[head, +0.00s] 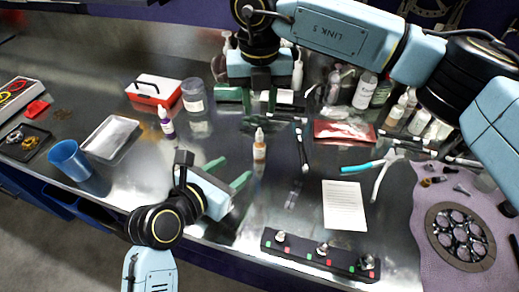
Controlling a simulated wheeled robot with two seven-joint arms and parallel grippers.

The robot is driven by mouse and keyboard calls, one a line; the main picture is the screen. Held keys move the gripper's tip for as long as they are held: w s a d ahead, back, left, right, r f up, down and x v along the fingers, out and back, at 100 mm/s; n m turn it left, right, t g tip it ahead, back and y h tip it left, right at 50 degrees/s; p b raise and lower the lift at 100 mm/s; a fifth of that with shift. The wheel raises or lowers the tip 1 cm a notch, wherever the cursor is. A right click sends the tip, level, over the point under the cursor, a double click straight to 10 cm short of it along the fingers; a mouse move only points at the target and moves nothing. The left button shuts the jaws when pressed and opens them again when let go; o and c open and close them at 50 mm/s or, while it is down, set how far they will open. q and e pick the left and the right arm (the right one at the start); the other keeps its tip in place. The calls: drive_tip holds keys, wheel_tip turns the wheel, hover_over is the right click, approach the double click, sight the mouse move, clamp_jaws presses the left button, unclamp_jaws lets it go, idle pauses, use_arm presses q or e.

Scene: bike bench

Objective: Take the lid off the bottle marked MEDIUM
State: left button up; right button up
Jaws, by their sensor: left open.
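A small dropper bottle with an orange-brown label and a pale tip (259,148) stands upright mid-bench. Another small bottle with a purple label and white top (166,122) stands further left. No label is legible, so I cannot tell which bottle is marked MEDIUM. My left gripper (243,173) is open, its green fingers pointing toward the orange-brown bottle from the left, apart from it. My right gripper (260,106) hangs at the back of the bench, fingers down and apart, with nothing visible between them.
Several bottles (364,90) crowd the back right. A clear jar (193,96), red-white box (154,90), white tray (110,136) and blue cup (69,159) are left. Pliers (378,170), a paper sheet (344,205) and a black strip with knobs (318,256) lie right and front.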

sight(256, 153)
use_arm(q)
drive_tip(key=x, duration=1.2)
drive_tip(key=shift+w+d+f, duration=0.1)
drive_tip(key=shift+w+d, duration=0.05)
drive_tip(key=shift+w, duration=0.15)
drive_tip(key=shift+c, duration=0.2)
clamp_jaws()
